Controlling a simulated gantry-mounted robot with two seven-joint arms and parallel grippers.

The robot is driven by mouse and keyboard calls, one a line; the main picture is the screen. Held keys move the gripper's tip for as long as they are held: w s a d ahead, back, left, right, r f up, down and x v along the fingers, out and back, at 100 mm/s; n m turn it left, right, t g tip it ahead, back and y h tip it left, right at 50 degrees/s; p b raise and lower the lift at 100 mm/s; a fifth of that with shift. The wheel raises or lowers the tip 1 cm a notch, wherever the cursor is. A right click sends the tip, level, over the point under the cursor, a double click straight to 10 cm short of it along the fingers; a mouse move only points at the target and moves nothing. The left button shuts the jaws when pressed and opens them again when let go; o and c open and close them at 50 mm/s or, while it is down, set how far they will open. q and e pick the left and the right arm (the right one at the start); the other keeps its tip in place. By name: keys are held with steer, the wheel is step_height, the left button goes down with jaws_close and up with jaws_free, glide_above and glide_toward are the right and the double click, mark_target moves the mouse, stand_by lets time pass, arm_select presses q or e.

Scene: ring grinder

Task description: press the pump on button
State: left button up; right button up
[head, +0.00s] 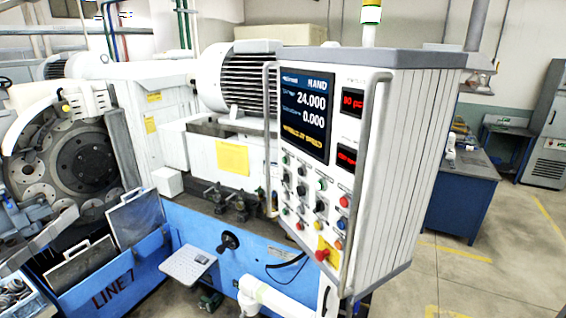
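The control panel (375,165) stands at the centre right, its face turned to the left. Its face carries several small buttons and knobs under the display (306,112). Among them are a green button (322,184), a red button (343,201), a blue button (341,222) and an orange button (339,243). A red mushroom button (321,255) sits on a yellow plate at the bottom. The button labels are too small to read, so I cannot tell which is pump on. White arm links show at the bottom centre, below the panel.
A long vertical handle (368,180) runs along the panel's right front edge, and another (268,140) along its left. The blue machine base (240,262) with a black handwheel (228,242) lies left. A blue cabinet (461,200) stands behind right. The right floor is open.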

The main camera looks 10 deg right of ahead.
jaws_close()
stand_by(1.5)
